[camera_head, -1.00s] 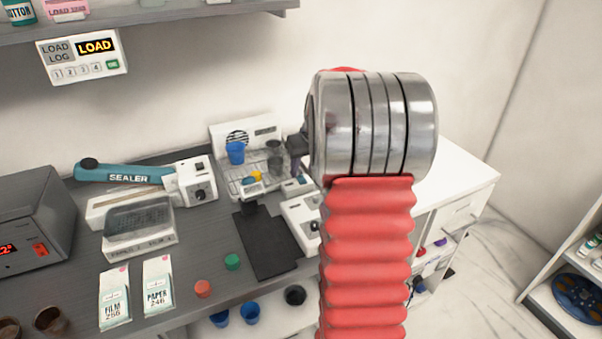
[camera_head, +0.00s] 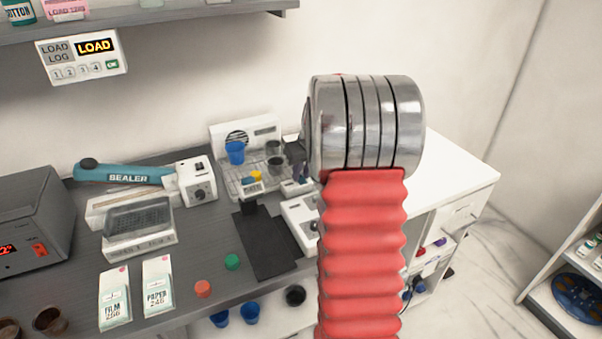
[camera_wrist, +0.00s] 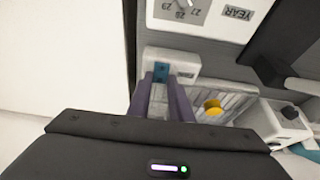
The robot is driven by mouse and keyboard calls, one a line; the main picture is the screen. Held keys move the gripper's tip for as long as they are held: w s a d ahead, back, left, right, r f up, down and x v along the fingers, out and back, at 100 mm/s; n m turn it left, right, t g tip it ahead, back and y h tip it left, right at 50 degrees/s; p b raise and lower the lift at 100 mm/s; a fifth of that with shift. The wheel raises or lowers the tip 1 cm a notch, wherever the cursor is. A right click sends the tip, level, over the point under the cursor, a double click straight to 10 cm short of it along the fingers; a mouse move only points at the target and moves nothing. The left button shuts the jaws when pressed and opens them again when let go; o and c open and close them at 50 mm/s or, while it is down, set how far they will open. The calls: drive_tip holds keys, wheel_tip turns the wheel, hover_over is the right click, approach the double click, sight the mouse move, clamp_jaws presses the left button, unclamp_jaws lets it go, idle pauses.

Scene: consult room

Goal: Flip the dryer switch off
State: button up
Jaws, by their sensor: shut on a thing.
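The dryer (camera_head: 262,130) is the white unit with a round fan grille at the back of the bench, with a rack of cups before it. At its right front is a small white switch box (camera_head: 290,188), also in the wrist view (camera_wrist: 186,66). A blue switch (camera_wrist: 161,72) stands on this box. My gripper (camera_wrist: 162,80) has its two purple fingers on either side of the blue switch, shut on it. In the head view my gripper (camera_head: 301,172) reaches down at the box, and my arm hides part of that area.
A white dial box marked YEAR (camera_wrist: 205,14) stands close by the switch box. A yellow item (camera_wrist: 212,107) lies on the dryer rack (camera_wrist: 230,98). A dark mat (camera_head: 265,245), a teal sealer (camera_head: 125,174) and two packets (camera_head: 115,297) lie left. White bench top is clear at right.

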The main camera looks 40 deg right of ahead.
clamp_jaws()
drive_tip(key=shift+w, duration=0.1)
drive_tip(key=shift+w+g+y, duration=0.2)
drive_tip(key=shift+g, duration=0.45)
drive_tip(key=shift+w+g+y, duration=0.2)
drive_tip(key=shift+g, duration=0.45)
drive_tip(key=o, duration=0.8)
unclamp_jaws()
drive_tip(key=shift+d, duration=0.1)
drive_tip(key=shift+r, duration=0.1)
